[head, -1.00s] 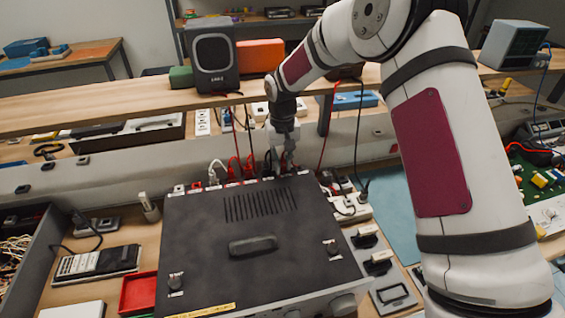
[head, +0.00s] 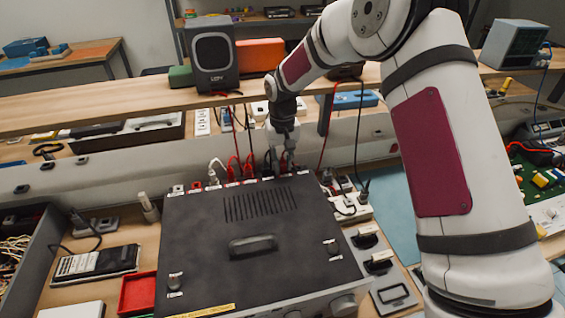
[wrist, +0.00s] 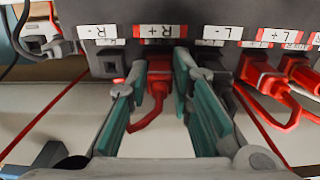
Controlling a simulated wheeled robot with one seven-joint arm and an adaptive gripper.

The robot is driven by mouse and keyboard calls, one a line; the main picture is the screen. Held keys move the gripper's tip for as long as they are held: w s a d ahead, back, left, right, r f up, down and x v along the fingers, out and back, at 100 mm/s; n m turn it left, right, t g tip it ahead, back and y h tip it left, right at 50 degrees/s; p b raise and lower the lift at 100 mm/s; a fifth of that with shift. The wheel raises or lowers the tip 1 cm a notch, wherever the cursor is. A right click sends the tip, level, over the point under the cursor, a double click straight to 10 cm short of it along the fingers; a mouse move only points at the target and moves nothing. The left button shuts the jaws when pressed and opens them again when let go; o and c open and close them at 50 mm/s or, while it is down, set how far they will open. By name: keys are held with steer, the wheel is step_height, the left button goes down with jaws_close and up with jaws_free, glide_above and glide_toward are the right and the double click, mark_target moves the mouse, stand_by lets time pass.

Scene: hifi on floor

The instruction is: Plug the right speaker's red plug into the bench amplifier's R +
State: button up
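In the wrist view, a red plug (wrist: 160,82) is at the amplifier's rear panel, directly under the R + label (wrist: 162,31). Its red cable (wrist: 142,122) trails back toward me and to the left. I cannot tell how deep the plug sits. My gripper (wrist: 159,75) has its teal fingers on either side of the plug, with narrow gaps showing along its sides. In the head view, my gripper (head: 284,160) reaches down at the rear edge of the dark bench amplifier (head: 205,245); the fingertips and plug are hard to make out there.
Red plugs (wrist: 262,78) sit near the L + label at the right. The R - (wrist: 106,31) and L - (wrist: 216,32) positions flank the R + one. A speaker (head: 212,55) stands on the shelf behind. A power strip (head: 350,207) lies right of the amplifier.

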steer(key=shift+o, duration=1.2)
step_height(320, 180, up, 17)
stand_by(0.4)
